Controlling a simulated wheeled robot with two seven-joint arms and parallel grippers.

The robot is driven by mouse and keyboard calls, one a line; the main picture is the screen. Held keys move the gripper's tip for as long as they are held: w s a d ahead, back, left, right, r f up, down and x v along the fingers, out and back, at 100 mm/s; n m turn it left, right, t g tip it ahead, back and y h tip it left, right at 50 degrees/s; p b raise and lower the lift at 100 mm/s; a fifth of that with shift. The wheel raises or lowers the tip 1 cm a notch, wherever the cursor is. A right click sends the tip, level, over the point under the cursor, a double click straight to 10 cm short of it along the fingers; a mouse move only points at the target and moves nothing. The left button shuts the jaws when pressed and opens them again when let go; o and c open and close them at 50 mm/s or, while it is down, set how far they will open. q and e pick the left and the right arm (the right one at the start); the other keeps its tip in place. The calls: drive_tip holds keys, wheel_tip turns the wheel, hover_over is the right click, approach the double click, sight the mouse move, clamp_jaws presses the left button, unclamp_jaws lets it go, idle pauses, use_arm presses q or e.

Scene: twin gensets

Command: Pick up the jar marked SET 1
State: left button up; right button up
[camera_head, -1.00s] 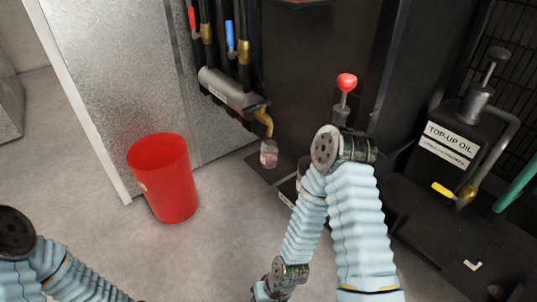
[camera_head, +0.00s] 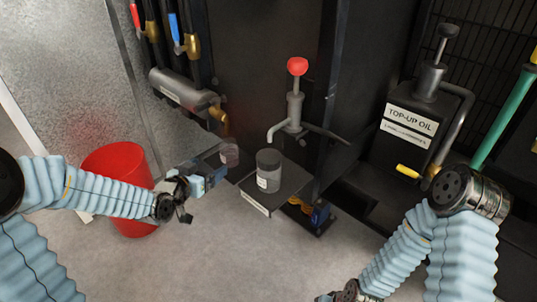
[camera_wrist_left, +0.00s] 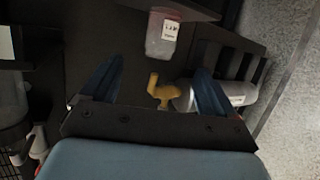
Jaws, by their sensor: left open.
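A small clear jar (camera_head: 229,152) with a pinkish tint stands under the brass tap (camera_head: 219,115). A second jar (camera_head: 268,172), with a dark top and pale label, stands upright on a dark stand (camera_head: 256,199) to its right. I cannot read either label in the head view. My left gripper (camera_head: 218,172) is open and empty, just in front of and left of the tap jar. The left wrist view shows a jar with a white label (camera_wrist_left: 162,36) beyond the open fingers, near the brass tap (camera_wrist_left: 160,92); its text is too blurred to read. My right gripper is out of view.
A red bin (camera_head: 118,165) stands behind my left forearm. A red-knobbed pump (camera_head: 296,95) rises behind the stand. A TOP-UP OIL tank (camera_head: 405,125) with a yellow-handled valve (camera_head: 408,171) is at the right. Floor in front is clear.

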sight(225, 150)
use_arm(q)
drive_tip(key=x, duration=0.5)
drive_tip(key=r+x, duration=0.1)
drive_tip(key=x, duration=0.2)
drive_tip(key=shift+w+d+p, duration=0.25)
drive_tip(key=shift+w+p, duration=0.05)
drive_tip(key=shift+p, duration=0.05)
drive_tip(key=x, duration=0.3)
drive_tip(key=p+x, duration=0.1)
drive_tip(key=x, duration=0.1)
drive_tip(key=shift+w+a+r, duration=0.15)
drive_tip(key=shift+a+r, duration=0.1)
drive_tip(key=shift+a, duration=0.05)
drive_tip(key=shift+w+f, duration=0.2)
drive_tip(key=shift+w, duration=0.15)
drive_tip(key=shift+c, duration=0.3)
drive_tip(key=c, duration=1.2)
drive_tip(key=shift+o, duration=0.2)
drive_tip(key=shift+r, duration=0.15)
